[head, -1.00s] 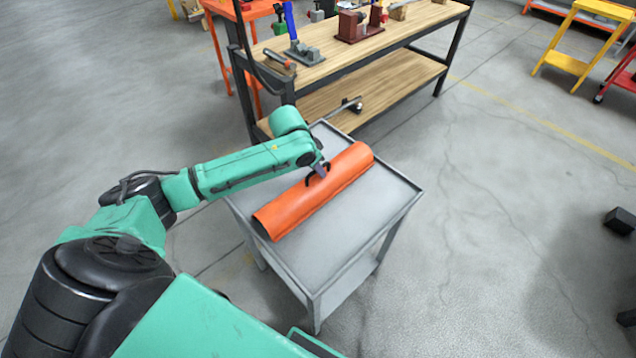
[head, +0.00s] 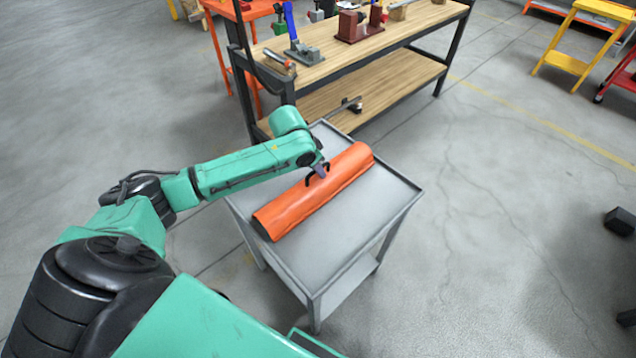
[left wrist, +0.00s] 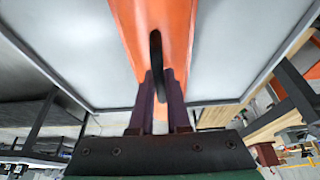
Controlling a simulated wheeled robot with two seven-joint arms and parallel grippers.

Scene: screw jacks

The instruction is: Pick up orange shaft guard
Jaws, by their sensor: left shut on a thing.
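The orange shaft guard (head: 335,188) is a long curved orange shell with a dark handle on top. It lies diagonally over the grey cart top (head: 370,215) in the head view. My left gripper (head: 320,170) is at the guard's handle, near the middle of its length. In the left wrist view the guard (left wrist: 178,30) runs up from the gripper, and the two fingers (left wrist: 160,95) are shut on its black handle (left wrist: 156,60). I cannot tell whether the guard touches the cart top. My right gripper is not in view.
A workbench with a wooden top (head: 360,45) and lower shelf stands behind the cart, holding a vise-like red block (head: 355,25) and a blue-handled tool (head: 292,30). A yellow stand (head: 570,50) is at the upper right.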

